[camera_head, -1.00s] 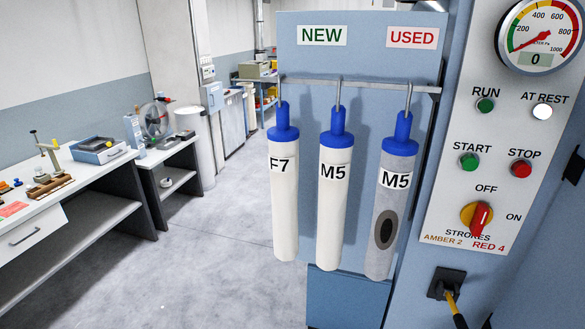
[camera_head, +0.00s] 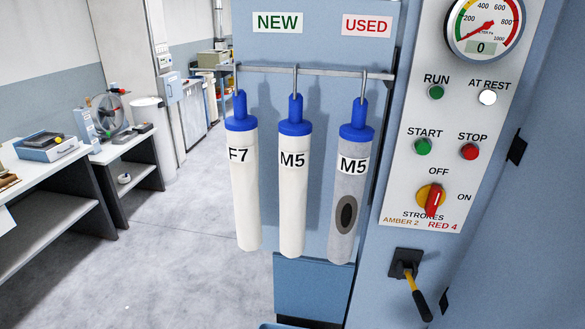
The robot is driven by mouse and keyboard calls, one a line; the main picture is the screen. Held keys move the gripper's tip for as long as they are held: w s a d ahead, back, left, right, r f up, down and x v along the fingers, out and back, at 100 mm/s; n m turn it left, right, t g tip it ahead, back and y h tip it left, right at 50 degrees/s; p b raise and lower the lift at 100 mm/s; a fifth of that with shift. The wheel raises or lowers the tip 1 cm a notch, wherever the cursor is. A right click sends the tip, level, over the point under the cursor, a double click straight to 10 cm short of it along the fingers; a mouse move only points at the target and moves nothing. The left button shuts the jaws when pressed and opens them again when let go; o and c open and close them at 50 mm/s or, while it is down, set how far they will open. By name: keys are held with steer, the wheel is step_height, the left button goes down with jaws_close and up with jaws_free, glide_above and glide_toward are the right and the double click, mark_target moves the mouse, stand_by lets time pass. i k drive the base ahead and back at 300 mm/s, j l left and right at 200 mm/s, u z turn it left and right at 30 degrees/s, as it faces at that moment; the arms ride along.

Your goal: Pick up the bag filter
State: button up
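Three bag filters with blue caps hang side by side from hooks on a metal rail (camera_head: 320,72). The left one is a white bag filter marked F7 (camera_head: 245,200). The middle one is a white bag filter marked M5 (camera_head: 292,205). Both hang near a green NEW sign (camera_head: 277,22). The right one is a grey bag filter marked M5 (camera_head: 349,185), with a dark oval patch, below a red USED sign (camera_head: 367,25). My gripper is not in view.
A control panel (camera_head: 455,120) with a gauge, buttons and a red switch stands right of the filters. A yellow-black handle (camera_head: 415,290) sticks out below it. White benches (camera_head: 50,175) stand at the left. The grey floor (camera_head: 185,260) between is clear.

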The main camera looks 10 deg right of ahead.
mark_target(295, 132)
steer(key=i, duration=0.6)
steer(key=i+l, duration=0.25)
steer(key=i, duration=0.25)
steer(key=i+l+u, duration=0.1)
steer(key=i+l, duration=0.2)
steer(key=i, duration=0.25)
